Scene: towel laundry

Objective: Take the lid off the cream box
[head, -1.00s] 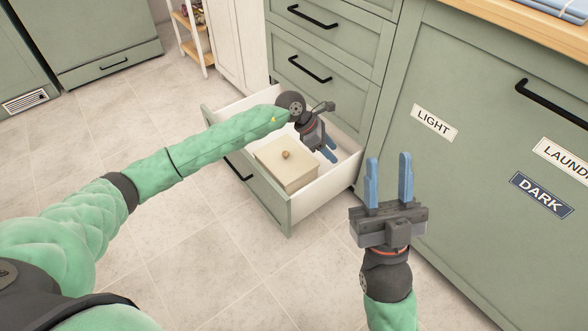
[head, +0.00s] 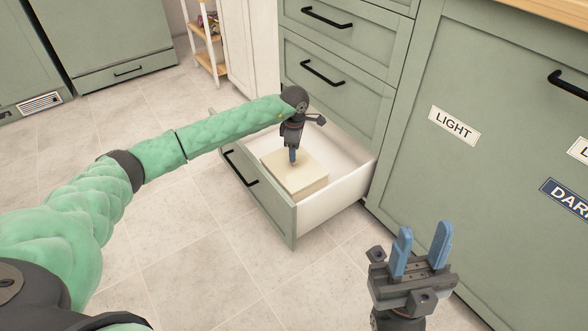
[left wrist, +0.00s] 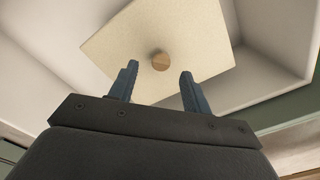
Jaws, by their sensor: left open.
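The cream box (head: 307,181) sits in the open bottom drawer with its lid (head: 307,166) on. In the left wrist view the lid (left wrist: 190,35) shows a round wooden knob (left wrist: 160,61) near its middle. My left gripper (head: 293,157) is over the box, pointing down. In the left wrist view its blue fingers (left wrist: 160,80) are open and apart, with the knob between and just beyond their tips. The head view hides the knob behind the fingers. My right gripper (head: 424,246) is open and empty, in front of the cabinet at the lower right.
The drawer (head: 330,205) is pulled out, with white walls around the box and free room beside it. Closed drawers (head: 335,50) are above it. A cabinet labelled LIGHT (head: 454,125) and DARK stands to the right. The tiled floor (head: 190,260) is clear.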

